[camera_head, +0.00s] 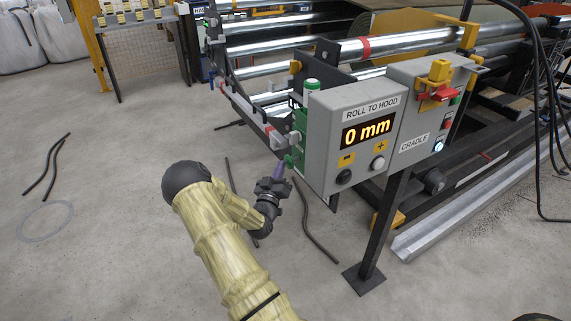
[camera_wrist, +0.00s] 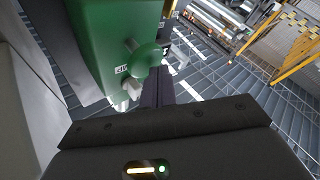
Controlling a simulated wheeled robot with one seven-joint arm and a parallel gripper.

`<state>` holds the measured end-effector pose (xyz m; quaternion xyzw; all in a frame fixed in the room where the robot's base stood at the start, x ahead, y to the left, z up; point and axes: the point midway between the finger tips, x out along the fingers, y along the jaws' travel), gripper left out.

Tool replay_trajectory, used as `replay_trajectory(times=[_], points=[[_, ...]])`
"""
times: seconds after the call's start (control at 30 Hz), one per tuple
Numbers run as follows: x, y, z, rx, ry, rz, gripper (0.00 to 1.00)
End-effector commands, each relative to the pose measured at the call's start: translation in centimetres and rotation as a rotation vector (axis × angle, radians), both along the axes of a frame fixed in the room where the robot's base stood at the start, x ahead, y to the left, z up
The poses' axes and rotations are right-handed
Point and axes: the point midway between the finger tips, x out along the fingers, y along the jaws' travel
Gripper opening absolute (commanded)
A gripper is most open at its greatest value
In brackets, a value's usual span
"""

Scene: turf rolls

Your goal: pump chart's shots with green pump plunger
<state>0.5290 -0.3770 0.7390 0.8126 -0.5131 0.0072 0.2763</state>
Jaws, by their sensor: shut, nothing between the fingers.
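A green pump body (camera_head: 299,127) is fixed at the left side of the grey control box. It fills the upper left of the wrist view (camera_wrist: 112,35). Its green rounded plunger knob (camera_wrist: 147,56) sticks out on a pale stem and also shows in the head view (camera_head: 289,161). My gripper (camera_head: 279,173) is shut and empty just below and left of the knob. In the wrist view its dark fingers (camera_wrist: 158,84) are together beside the knob; I cannot tell whether they touch it. I see no chart that I can read.
A second box (camera_head: 420,129) reads "CRADLE". A machine with metal rollers (camera_head: 284,58) lies behind. Dark hoses (camera_head: 318,229) lie on the floor; the left floor is mostly clear.

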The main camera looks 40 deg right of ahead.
Motion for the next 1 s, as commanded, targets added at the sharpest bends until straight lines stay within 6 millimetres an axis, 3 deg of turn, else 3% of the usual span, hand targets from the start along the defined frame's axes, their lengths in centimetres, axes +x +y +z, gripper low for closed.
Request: replay_trajectory(times=[1.0], points=[[-0.33, -1.09, 0.03, 0.0, 0.0, -0.003, 0.0]])
